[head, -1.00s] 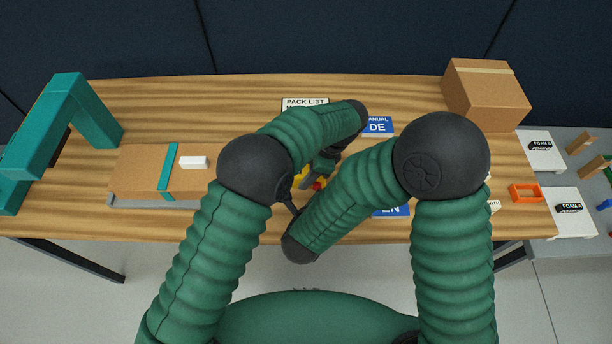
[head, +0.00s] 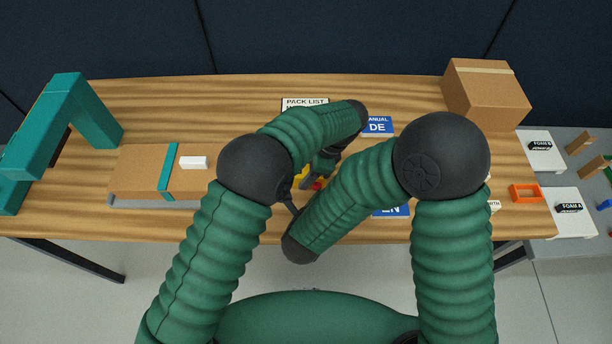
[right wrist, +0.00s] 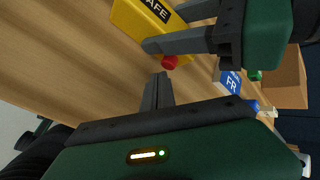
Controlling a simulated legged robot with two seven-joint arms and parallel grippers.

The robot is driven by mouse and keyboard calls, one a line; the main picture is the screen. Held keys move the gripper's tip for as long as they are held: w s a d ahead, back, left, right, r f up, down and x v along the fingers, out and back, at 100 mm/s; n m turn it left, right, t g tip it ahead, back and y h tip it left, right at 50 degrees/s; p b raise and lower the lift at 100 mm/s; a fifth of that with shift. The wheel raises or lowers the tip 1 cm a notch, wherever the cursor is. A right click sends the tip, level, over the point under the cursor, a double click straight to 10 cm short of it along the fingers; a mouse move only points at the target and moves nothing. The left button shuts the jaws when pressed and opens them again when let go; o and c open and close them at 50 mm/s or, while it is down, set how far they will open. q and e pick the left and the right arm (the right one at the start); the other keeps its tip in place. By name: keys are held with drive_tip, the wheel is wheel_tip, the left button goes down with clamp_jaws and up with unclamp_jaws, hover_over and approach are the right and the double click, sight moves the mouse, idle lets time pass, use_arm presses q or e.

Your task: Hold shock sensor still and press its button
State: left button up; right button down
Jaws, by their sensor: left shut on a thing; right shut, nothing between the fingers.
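The shock sensor is a yellow block (right wrist: 148,18) with a black SAFE label and a red button (right wrist: 169,63), seen in the right wrist view. In the head view only bits of its yellow body (head: 298,171) and the red button (head: 317,186) show between my arms. My left gripper (right wrist: 166,29) is shut on the sensor, with its grey fingers across the body. My right gripper (right wrist: 161,76) is shut and empty. Its tips are close to the red button; I cannot tell whether they touch it. The right fingers are hidden in the head view.
A flat carton (head: 135,168) with a white block lies left, beside a teal frame (head: 50,125). A closed box (head: 485,95) stands back right. The pack list (head: 305,103), DE manual (head: 378,125) and orange tray (head: 526,193) lie nearby.

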idle(0.5)
drive_tip(key=shift+w, duration=0.45)
drive_tip(key=shift+w+r, duration=0.15)
drive_tip(key=shift+w, duration=0.65)
idle(0.8)
drive_tip(key=shift+s, duration=4.25)
